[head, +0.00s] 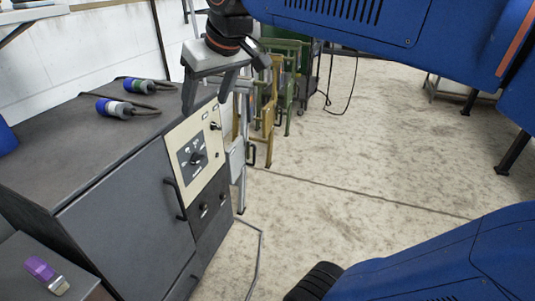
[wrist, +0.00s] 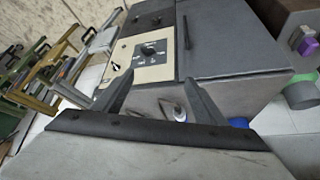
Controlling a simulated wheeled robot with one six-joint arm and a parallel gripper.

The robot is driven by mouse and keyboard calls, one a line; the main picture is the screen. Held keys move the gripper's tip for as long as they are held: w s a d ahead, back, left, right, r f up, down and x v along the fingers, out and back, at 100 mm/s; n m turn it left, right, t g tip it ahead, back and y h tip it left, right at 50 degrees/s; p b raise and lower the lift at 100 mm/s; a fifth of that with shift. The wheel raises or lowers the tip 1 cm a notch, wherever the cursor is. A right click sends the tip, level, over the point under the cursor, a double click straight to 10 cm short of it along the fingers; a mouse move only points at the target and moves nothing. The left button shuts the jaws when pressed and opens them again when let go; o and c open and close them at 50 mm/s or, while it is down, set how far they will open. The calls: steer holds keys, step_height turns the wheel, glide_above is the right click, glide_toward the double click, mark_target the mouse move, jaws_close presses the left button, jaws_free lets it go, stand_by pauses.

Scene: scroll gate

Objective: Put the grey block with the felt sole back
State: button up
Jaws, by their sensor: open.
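My gripper (head: 206,100) is open and empty, fingers pointing down, above the edge of the dark grey cabinet near its control panel (head: 197,158). In the wrist view my gripper (wrist: 157,76) shows its two fingers apart with nothing gripped between them. A small purple piece (head: 39,267) and a pale grey piece (head: 59,285) lie together on a low dark box at the lower left, well away from my gripper. They also show at the right of the wrist view as a purple piece (wrist: 306,29) and a grey piece (wrist: 309,46). No felt sole is discernible.
Two cabled plugs, one with a green band (head: 140,85) and one with a blue end (head: 112,107), lie on the cabinet top (head: 60,150). Yellow and green metal frames (head: 268,105) stand behind the cabinet. The floor (head: 350,190) right of the cabinet is mostly clear.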

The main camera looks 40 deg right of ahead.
steer(key=s+d+f+m, duration=0.1)
steer(key=s+d+f, duration=0.2)
steer(key=s+f, duration=0.4)
steer(key=s+d+f+m+g+h, duration=0.1)
steer(key=s+d+f, duration=0.2)
steer(key=s+f, duration=0.4)
step_height(320, 180, down, 8)
steer(key=shift+s+f, duration=0.1)
steer(key=shift+s, duration=0.15)
